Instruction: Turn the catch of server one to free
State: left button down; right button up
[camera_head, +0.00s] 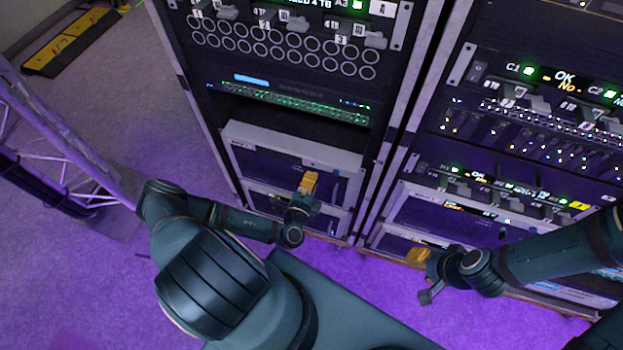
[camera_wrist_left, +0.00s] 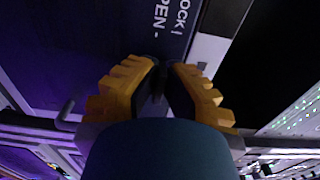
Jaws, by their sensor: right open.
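My left gripper (camera_head: 309,182) is at the front of a pale-framed server unit (camera_head: 283,143) low in the left rack. In the left wrist view its two yellow fingers (camera_wrist_left: 160,70) are close together, with a small dark piece, apparently the catch (camera_wrist_left: 158,84), between them. A dark panel label (camera_wrist_left: 168,18) just beyond the fingertips reads LOCK and OPEN. The catch is mostly hidden by the fingers, and its turn angle cannot be told. My right gripper (camera_head: 422,274) is open and empty, low in front of the right rack.
The left rack (camera_head: 395,115) carries a panel of round ports and a green-lit strip above the server. The right rack (camera_head: 440,110) stands beside it with lit units. A truss (camera_head: 75,165) stands at the left. The purple floor between truss and rack is clear.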

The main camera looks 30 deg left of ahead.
pick_arm(q)
jog(key=c, duration=1.1)
grip_release()
jog(key=shift+s, duration=0.1)
jog(key=v, duration=1.1)
jog(key=shift+s+d, duration=0.2)
jog(key=shift+s, duration=0.2)
